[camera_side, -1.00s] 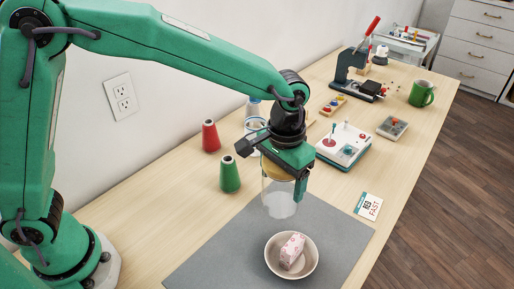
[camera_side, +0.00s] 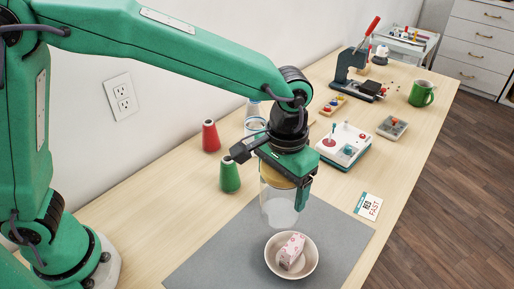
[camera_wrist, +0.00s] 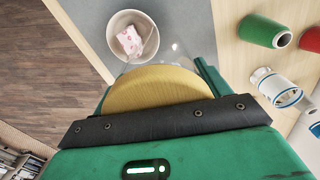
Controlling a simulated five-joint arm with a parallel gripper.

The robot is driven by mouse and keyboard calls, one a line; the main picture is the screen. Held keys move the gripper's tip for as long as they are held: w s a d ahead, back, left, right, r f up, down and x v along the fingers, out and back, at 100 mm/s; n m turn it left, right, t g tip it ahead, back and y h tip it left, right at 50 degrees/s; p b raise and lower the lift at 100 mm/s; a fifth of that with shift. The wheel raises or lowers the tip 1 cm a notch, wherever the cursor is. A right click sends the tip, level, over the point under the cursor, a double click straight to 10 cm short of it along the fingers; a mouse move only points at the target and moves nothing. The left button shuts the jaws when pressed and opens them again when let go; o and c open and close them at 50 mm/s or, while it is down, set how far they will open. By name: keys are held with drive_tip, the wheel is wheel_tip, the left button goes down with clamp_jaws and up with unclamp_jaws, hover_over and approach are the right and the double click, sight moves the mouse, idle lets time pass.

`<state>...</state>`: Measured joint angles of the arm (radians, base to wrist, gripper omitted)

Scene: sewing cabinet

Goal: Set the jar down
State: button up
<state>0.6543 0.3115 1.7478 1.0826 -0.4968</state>
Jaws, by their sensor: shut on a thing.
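The jar (camera_side: 279,208) is clear glass with a round wooden lid. It hangs upright in my gripper (camera_side: 285,178), which is shut on it near the lid. Its base appears over the back edge of the grey mat, behind and close to the bowl; I cannot tell if it touches the mat. In the wrist view the lid (camera_wrist: 158,88) fills the middle and hides most of the glass. The gripper's jaws (camera_wrist: 158,112) lie around the lid, partly hidden.
Green (camera_side: 230,177) and red (camera_side: 211,136) cones stand to the left. A card (camera_side: 368,206) lies to the right. The mat's left part is clear.

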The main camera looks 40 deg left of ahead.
drive_tip(key=shift+s, duration=0.15)
drive_tip(key=shift+s+a+r, duration=0.2)
drive_tip(key=shift+s, duration=0.45)
drive_tip(key=s+a+n, duration=0.2)
drive_tip(key=s+a, duration=0.4)
drive_tip(key=s, duration=0.7)
drive_tip(key=shift+w+a+f, duration=1.05)
drive_tip(key=shift+w+f, duration=0.65)
drive_tip(key=shift+f, duration=0.1)
drive_tip(key=shift+w+a+f, duration=1)
drive_tip(key=shift+w+f, duration=0.7)
drive_tip(key=shift+f, duration=0.05)
drive_tip(key=shift+w+a+f, duration=1.05)
drive_tip(key=shift+w+f, duration=0.65)
drive_tip(key=shift+f, duration=0.1)
drive_tip(key=shift+f, duration=0.15)
drive_tip(key=o, duration=1.5)
drive_tip(key=shift+o, duration=0.2)
